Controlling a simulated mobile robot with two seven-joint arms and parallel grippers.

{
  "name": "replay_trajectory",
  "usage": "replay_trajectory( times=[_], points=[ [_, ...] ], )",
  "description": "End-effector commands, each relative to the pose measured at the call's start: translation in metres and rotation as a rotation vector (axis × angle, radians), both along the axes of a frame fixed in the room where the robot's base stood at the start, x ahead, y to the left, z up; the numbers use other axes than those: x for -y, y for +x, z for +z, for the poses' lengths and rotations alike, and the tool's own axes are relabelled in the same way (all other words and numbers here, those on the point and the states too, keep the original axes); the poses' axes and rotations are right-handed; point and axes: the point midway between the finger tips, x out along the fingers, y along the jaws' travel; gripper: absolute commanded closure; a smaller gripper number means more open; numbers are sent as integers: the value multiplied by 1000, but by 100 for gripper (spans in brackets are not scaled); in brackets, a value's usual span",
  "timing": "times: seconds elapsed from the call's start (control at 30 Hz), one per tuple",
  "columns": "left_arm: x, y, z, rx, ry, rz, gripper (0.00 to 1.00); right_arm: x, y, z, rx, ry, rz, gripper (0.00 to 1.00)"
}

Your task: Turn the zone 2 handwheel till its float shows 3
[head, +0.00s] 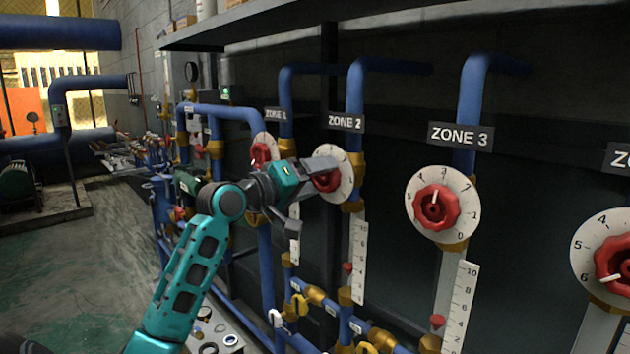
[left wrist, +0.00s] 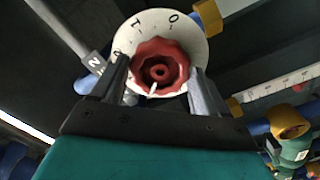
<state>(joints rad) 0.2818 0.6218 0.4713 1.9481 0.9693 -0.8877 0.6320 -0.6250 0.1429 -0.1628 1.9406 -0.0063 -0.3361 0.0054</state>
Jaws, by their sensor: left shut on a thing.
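The zone 2 handwheel (head: 327,180) is a red lobed knob on a white numbered dial (head: 345,172), under the ZONE 2 sign (head: 345,122). My left gripper (head: 318,168) reaches it from the left and partly covers it. In the left wrist view, my left gripper's fingers (left wrist: 161,86) stand on both sides of the red handwheel (left wrist: 160,62), shut on it. Its white mark points down, slightly left, in that view. The zone 2 float (head: 347,267) is a small red piece beside the white scale (head: 360,250); its exact reading is too small to tell. My right gripper is out of view.
The zone 1 handwheel (head: 261,152) is close on the left, and the zone 3 handwheel (head: 436,207) is to the right. Open floor (head: 90,250) lies at the left.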

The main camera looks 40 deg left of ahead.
Motion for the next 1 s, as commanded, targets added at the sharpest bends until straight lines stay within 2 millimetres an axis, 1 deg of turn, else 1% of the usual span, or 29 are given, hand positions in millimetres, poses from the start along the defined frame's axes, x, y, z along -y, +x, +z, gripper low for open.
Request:
replay_trajectory(
  times=[0.13, 0.33, 0.63, 0.83, 1.0],
  points=[
    [0, 0, -2, -1, 16, 0, 62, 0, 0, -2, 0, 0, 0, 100],
    [0, 0, -2, 11, 166, -1, 62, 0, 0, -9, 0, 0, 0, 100],
    [0, 0, -2, 13, 191, -1, 62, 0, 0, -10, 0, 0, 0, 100],
    [0, 0, -3, 25, 340, -2, 62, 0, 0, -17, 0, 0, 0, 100],
    [0, 0, -1, 25, 348, -2, 62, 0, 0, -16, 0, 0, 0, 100]
  ],
)
